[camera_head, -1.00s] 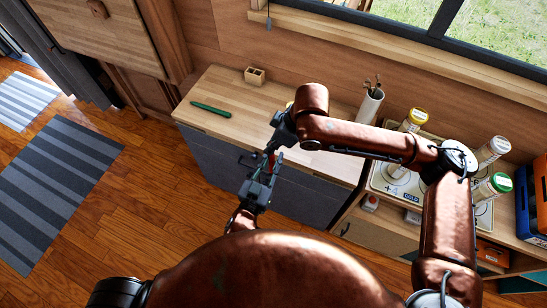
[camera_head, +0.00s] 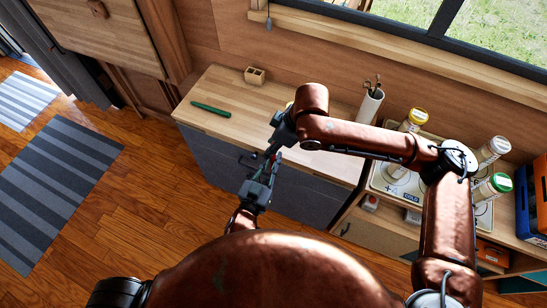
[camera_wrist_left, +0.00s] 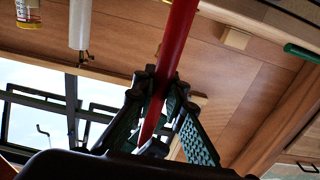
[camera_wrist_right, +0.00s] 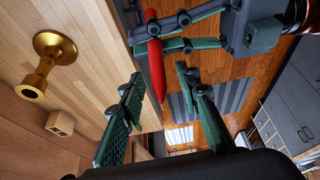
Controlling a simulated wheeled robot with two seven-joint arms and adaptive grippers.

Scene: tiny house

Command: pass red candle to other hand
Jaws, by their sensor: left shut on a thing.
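The red candle (camera_wrist_left: 175,45) is clamped between the fingers of my left gripper (camera_wrist_left: 158,88) in the left wrist view and sticks out past them. In the right wrist view, the candle (camera_wrist_right: 155,65) extends from the left gripper's fingers, its tapered tip pointing toward the space between my right gripper's fingers (camera_wrist_right: 158,76). The right fingers are spread apart, and I see no clear contact with the candle. In the head view my left gripper (camera_head: 264,172) and right gripper (camera_head: 275,146) meet closely in front of the counter; the candle is mostly hidden there.
The wooden counter (camera_head: 245,115) holds a green stick-like object (camera_head: 210,109), a small wooden block (camera_head: 254,76) and a white cup with tools (camera_head: 369,105). A brass candlestick (camera_wrist_right: 48,60) stands on the counter. Floor is open at left.

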